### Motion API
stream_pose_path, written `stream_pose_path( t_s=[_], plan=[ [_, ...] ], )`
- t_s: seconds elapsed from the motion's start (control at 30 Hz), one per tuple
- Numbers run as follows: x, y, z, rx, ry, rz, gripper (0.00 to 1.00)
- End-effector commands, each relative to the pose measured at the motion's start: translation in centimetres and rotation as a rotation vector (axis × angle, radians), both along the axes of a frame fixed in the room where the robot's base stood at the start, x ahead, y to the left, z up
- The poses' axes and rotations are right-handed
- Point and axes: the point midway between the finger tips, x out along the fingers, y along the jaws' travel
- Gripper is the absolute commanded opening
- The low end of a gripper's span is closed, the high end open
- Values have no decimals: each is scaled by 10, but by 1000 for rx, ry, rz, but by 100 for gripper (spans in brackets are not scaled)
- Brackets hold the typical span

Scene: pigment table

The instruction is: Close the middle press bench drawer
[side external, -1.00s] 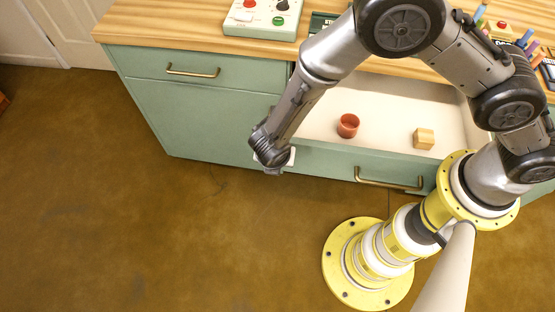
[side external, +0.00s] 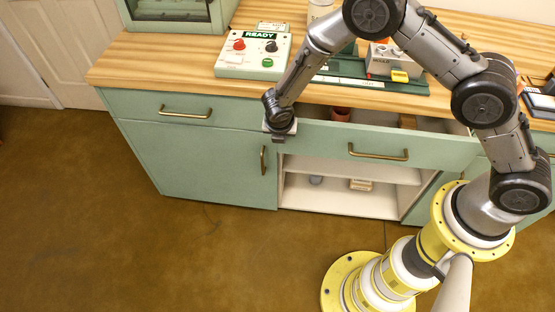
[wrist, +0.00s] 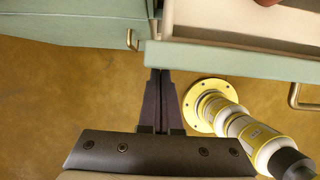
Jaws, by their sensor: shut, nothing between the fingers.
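The middle drawer's green front (side external: 440,150) with its brass handle (side external: 378,152) stands partly out from the bench. Its pale inside shows as a narrow gap below the countertop. A red cup (side external: 340,114) and a wooden block (side external: 407,121) are in the drawer, partly hidden by the counter edge. My gripper (side external: 279,137) is shut and empty at the left end of the drawer front. In the wrist view, the shut fingertips (wrist: 160,72) are at the outer face of the drawer front (wrist: 225,62), near its left end; I cannot tell if they touch.
A left drawer (side external: 150,108) is shut, above a cabinet door (side external: 215,165) with a vertical handle. An open shelf (side external: 335,202) below holds small items. A control box (side external: 253,55) and a green tray (side external: 345,80) stand on the countertop.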

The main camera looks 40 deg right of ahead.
Motion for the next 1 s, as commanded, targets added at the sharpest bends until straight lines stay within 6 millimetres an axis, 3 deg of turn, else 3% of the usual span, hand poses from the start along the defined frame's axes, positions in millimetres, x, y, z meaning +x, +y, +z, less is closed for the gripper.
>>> stream_pose_path(
  t_s=[0.2,0.4,1.0],
  plan=[
    [33,-34,0,1,-1,-5,0],
    [51,-51,0,1,-1,-1,0],
    [62,-61,1,0,-4,-1,0]
  ],
)
